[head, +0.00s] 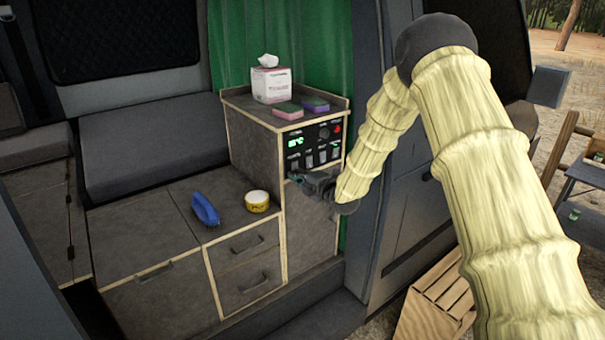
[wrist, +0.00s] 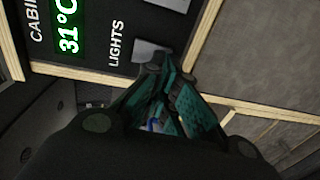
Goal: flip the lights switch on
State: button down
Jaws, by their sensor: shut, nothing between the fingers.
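The dark control panel (head: 316,141) is on the front of the cabinet, with a green display and a row of pale switches. In the wrist view, the LIGHTS label (wrist: 116,43) is beside a pale grey switch (wrist: 150,50). My gripper (head: 296,177) is just below the switch row in the head view. In the wrist view its fingertips (wrist: 168,72) are closed together, empty, at the lower edge of the lights switch and partly cover it. I cannot tell whether they touch it or which way the switch is tilted.
A tissue box (head: 271,84), a pink-and-green sponge (head: 287,111) and a purple sponge (head: 315,103) are on the cabinet top. A blue brush (head: 204,208) and yellow tape roll (head: 257,201) lie on the lower counter. The green display (wrist: 68,28) reads 31°C.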

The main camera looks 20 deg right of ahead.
jog(key=shift+f, duration=0.1)
dwell(0.3)
jog(key=t+b, duration=0.1)
jog(key=b, duration=0.2)
jog(key=shift+w+a+b, duration=0.1)
jog(key=shift+w+b, duration=0.3)
jog(key=f+b+v, duration=0.2)
jog(key=b+v, duration=0.4)
jog(key=v, duration=0.8)
jog(key=shift+d, duration=0.2)
jog(key=shift+f, duration=0.1)
